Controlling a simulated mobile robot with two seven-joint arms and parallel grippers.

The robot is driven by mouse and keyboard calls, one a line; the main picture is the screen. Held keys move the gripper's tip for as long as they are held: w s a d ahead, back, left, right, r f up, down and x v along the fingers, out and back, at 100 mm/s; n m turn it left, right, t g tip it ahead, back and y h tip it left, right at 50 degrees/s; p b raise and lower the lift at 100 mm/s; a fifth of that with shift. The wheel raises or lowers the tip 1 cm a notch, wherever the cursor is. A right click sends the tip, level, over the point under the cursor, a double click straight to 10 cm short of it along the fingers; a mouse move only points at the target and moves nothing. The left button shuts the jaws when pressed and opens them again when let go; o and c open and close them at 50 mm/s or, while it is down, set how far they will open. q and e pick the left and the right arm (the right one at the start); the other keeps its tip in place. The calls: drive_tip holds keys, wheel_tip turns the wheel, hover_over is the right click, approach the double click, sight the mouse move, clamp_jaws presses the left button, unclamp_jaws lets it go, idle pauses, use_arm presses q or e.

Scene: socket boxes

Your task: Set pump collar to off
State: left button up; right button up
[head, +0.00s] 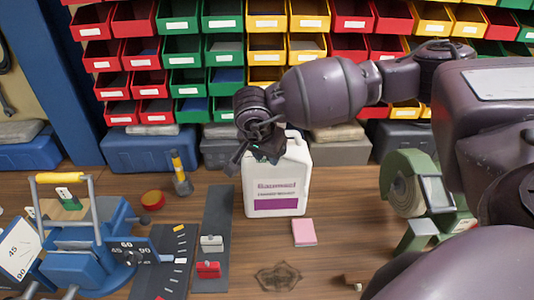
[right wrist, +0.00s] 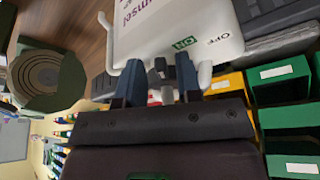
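A white jug (head: 278,185) with a purple label band stands on the bench in the head view. Its side also shows in the right wrist view (right wrist: 165,28), with a green "ON" mark (right wrist: 186,43) and a black "OFF" mark (right wrist: 212,37). My right gripper (head: 262,155) is at the jug's top and hides much of it in the head view. In the right wrist view the gripper's fingers (right wrist: 159,72) are apart, on either side of a small grey and white part (right wrist: 160,68), apparently the pump collar. Gaps show beside it. Its setting cannot be read. My left gripper is out of view.
A pink block (head: 304,232) lies just right of the jug's front. A green tape dispenser (head: 410,185) stands to the right. A dark strip with red and grey pieces (head: 211,240) and a blue machine (head: 85,245) are on the left. Coloured bins line the back.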

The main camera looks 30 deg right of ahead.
clamp_jaws()
